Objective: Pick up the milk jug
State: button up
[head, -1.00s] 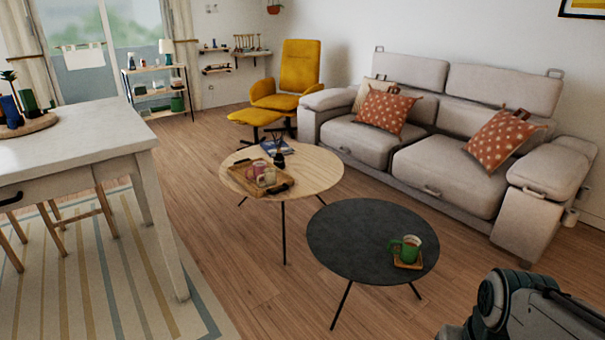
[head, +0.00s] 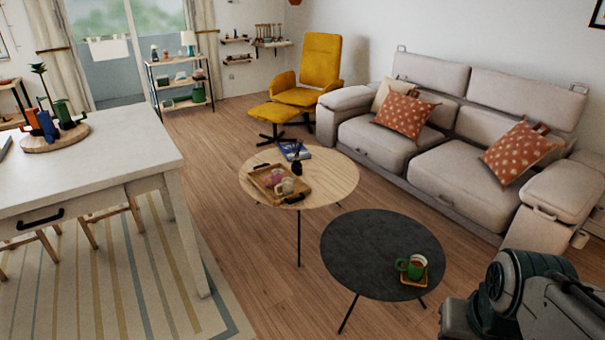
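I cannot pick out the milk jug for certain. A small pale vessel (head: 285,187) stands in a wooden tray (head: 264,195) on the round wooden coffee table (head: 330,180), beside a pinkish jar (head: 278,174); both are too small to tell what they are. A green mug (head: 411,267) sits on a square wooden coaster (head: 404,280) on the round black table (head: 365,240). Part of my arm shows at the lower right. My gripper is out of view.
A white table (head: 95,165) stands at the left, bearing a round board (head: 55,140) with blue and green vessels. A grey sofa (head: 455,180) lines the right wall. A yellow chair (head: 318,68) and footstool (head: 273,113) stand behind. Wooden floor is free between the white table and coffee tables.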

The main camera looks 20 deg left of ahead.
aim_at(286, 184)
jog(key=u, duration=0.85)
jog(key=i, duration=1.05)
jog(key=u, duration=1)
jog(key=i, duration=1.55)
jog(key=z, duration=1)
jog(key=i, duration=1.3)
jog(key=z, duration=1)
